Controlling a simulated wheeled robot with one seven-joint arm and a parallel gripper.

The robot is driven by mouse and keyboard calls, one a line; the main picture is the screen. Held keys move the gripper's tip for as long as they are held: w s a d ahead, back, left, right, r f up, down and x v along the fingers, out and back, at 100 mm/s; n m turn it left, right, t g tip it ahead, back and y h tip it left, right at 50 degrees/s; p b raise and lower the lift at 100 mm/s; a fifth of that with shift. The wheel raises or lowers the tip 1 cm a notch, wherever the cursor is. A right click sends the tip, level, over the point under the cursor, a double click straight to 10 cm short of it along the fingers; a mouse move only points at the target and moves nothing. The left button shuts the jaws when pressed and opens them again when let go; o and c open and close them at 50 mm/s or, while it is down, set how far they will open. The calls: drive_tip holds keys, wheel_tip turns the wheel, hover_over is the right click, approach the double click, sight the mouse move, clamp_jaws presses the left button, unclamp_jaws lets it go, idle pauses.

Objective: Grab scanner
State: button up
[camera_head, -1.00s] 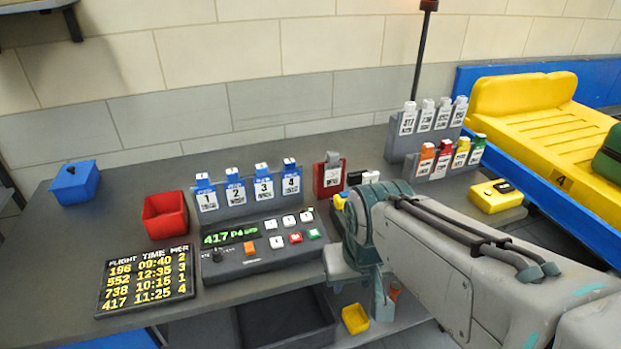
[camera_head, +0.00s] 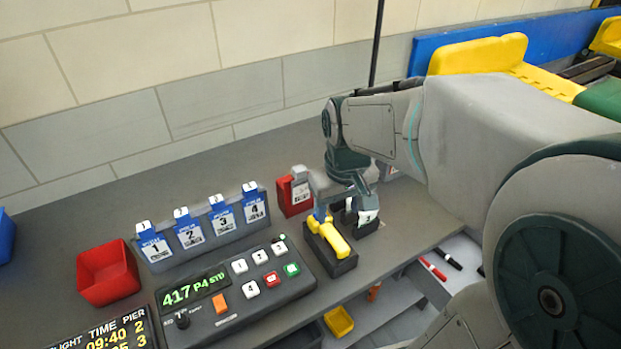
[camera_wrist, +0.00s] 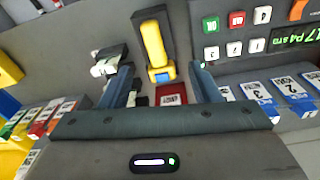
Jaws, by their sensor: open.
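The yellow scanner (camera_head: 327,236) lies in a dark cradle (camera_head: 345,265) on the grey counter, right of the control panel. In the wrist view the scanner (camera_wrist: 154,45) points lengthwise between my finger directions, with its wide yellow end nearest me. My gripper (camera_head: 335,213) is above the far end of the scanner. I cannot tell whether a fingertip touches the scanner.
A black and white object (camera_head: 367,218) stands close on the right of the gripper. A red holder (camera_head: 294,193) is behind it. The control panel (camera_head: 235,290), a numbered tag rack (camera_head: 205,240) and a red bin (camera_head: 107,273) are to the left. The counter's front edge is near.

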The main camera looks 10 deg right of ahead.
drive_tip(key=w+n+g+p, duration=0.1)
drive_tip(key=w+p, duration=0.1)
drive_tip(key=w, duration=0.3)
hover_over(328, 228)
drive_tip(key=shift+n, duration=0.4)
wheel_tip(328, 228, down, 9)
drive_tip(key=shift+w+r, duration=0.1)
drive_tip(key=shift+r, duration=0.05)
drive_tip(key=shift+f+p, duration=0.55)
drive_tip(key=shift+f, duration=2.1)
drive_tip(key=c, duration=1.2)
